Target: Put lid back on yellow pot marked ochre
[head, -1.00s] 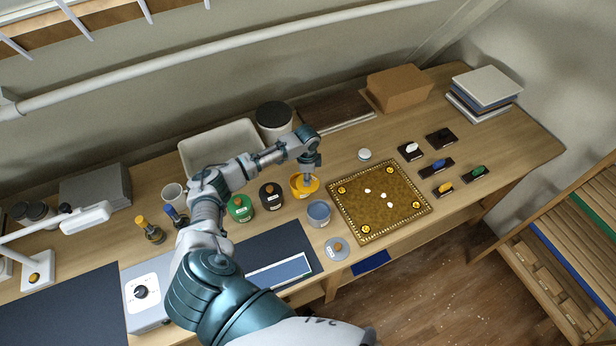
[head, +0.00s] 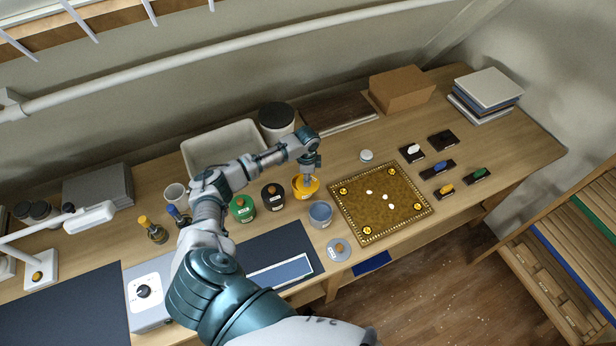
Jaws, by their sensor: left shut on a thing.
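The yellow pot (head: 305,191) stands at the right end of a row of pots, behind the blue-grey pot. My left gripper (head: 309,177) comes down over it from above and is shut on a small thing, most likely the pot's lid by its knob. The fingers hide most of the lid, and it blends with the yellow pot below. I cannot tell whether the lid rests on the rim or is just above it. The label is not readable. My right gripper is not in view.
A green pot (head: 242,209) and a dark pot (head: 272,197) stand left of the yellow pot. The blue-grey pot (head: 320,215) stands in front; a grey lid with a knob (head: 338,249) lies near it. A gilt-edged brown board (head: 381,234) lies to the right.

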